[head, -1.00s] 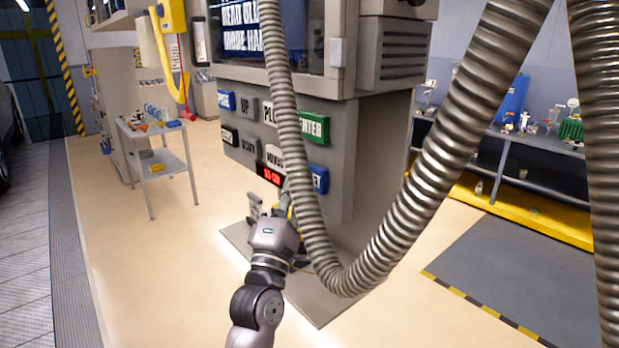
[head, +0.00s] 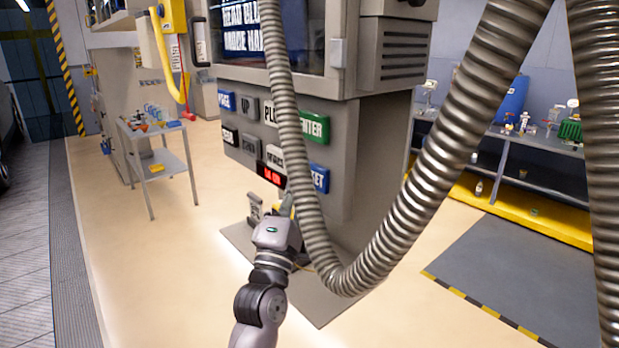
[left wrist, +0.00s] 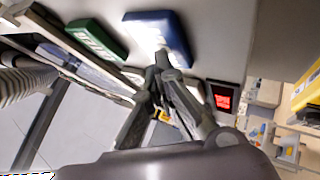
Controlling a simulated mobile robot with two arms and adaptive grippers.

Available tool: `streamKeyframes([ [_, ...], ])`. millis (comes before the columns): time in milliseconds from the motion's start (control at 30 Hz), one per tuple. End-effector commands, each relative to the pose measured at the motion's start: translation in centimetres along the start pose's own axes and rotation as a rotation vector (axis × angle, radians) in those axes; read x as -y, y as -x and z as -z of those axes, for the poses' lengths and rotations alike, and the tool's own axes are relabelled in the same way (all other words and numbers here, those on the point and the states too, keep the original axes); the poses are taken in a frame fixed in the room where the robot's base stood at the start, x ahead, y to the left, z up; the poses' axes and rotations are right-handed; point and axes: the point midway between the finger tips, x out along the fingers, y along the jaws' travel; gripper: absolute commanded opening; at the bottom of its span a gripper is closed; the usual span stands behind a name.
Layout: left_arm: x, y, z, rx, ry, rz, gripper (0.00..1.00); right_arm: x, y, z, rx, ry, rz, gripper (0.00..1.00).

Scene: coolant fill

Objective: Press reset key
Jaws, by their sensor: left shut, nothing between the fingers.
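The blue reset key (head: 319,178) is at the lower right of the machine's key panel; the ribbed hose hides its left part. It also shows in the left wrist view (left wrist: 165,32). My left gripper (head: 288,201) is below and left of it in the head view, in front of the panel's lower edge, partly behind the hose. In the left wrist view the left gripper (left wrist: 162,62) is shut and empty, its fingertips at the key's near edge. I cannot tell whether they touch it. My right gripper is not in view.
A ribbed hose (head: 330,235) hangs across the panel close to my left gripper. A green enter key (head: 315,127) sits above the reset key. A red-lit display (head: 271,174) is to its left. A small cart (head: 160,150) stands at left; the floor between is clear.

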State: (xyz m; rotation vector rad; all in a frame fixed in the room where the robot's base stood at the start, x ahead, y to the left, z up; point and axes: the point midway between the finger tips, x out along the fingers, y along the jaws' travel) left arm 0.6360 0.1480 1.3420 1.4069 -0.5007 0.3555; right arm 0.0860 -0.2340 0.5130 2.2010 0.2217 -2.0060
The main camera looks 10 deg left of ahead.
Motion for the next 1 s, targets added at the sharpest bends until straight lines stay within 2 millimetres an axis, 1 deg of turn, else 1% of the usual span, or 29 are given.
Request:
streamKeyframes([
  [33,-0.6,-0.4,-0.3,-0.005,0.019,-0.012,0.00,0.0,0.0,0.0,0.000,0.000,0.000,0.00],
  [167,-0.9,-0.3,-0.2,-0.006,0.019,-0.013,0.00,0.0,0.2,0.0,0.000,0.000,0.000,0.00],
  [433,-1.8,0.7,0.2,-0.004,0.020,-0.009,0.00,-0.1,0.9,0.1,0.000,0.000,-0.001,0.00],
  [833,-1.8,1.0,0.5,-0.003,0.016,-0.008,0.00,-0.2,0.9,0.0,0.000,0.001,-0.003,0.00],
  [1000,-2.5,1.9,1.2,-0.004,0.012,-0.007,0.00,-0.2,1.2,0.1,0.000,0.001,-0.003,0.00],
])
